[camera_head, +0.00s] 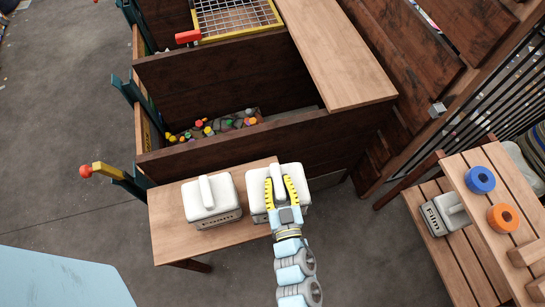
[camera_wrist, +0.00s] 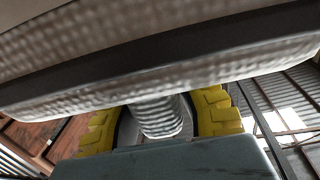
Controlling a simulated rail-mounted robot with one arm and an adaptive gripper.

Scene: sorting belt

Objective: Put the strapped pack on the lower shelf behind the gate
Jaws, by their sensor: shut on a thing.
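Two white packs with raised handles are at the small wooden table (camera_head: 172,236). My gripper (camera_head: 281,186) is shut on the handle of the right white pack (camera_head: 257,206), yellow finger pads on either side. I cannot tell whether this pack rests on the table or is just above it. In the wrist view a dark band crosses the held pack (camera_wrist: 160,78), with its ribbed handle (camera_wrist: 160,117) between the pads. The left white pack (camera_head: 212,210) stands apart, with unreadable print. The lower slatted shelf (camera_head: 470,271) at right bears a grey pack (camera_head: 444,214) marked "Film".
A dark wooden bin (camera_head: 240,139) with colourful bits borders the table. Bare floor lies between table and shelves.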

